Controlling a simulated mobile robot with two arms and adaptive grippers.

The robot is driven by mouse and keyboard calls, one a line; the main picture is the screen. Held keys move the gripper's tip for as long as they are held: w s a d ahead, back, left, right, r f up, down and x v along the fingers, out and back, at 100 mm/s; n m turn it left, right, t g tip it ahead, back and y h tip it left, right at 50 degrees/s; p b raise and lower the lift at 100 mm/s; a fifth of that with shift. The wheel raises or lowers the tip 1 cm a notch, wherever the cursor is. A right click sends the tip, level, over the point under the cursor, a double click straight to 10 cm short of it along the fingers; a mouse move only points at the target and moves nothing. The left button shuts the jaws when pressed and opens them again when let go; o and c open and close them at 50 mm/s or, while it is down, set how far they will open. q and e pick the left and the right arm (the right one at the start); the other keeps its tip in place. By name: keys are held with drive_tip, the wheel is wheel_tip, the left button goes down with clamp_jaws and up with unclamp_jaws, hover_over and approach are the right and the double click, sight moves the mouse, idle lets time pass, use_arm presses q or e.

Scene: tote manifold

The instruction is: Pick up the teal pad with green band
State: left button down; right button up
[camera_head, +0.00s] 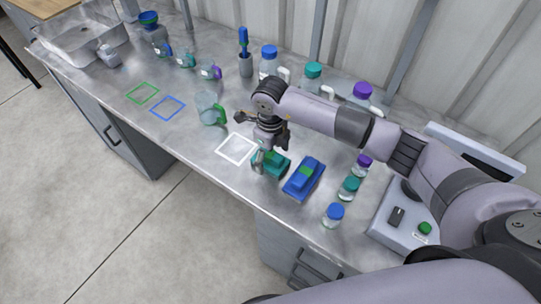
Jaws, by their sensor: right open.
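The teal pad with green band (279,165) lies on the metal bench, just right of the white square outline and left of a blue pad. My right gripper (268,149) reaches down over the pad's left end. It is open, with a fingertip showing beside that end. The gripper partly hides the pad, and I cannot tell whether they touch. My left gripper is out of view.
A blue pad with a green band (306,174) lies close on the right. Jars (348,188) stand beyond it, before a pale device (395,222). Capped bottles (313,76) stand behind my arm.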

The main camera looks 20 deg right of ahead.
sight(270, 154)
drive_tip(key=shift+f, duration=0.75)
drive_tip(key=shift+c, duration=0.4)
drive_tip(key=c, duration=1.3)
drive_tip(key=shift+r, duration=0.1)
drive_tip(key=shift+r+b, duration=2.15)
drive_tip(key=shift+r, duration=7.8)
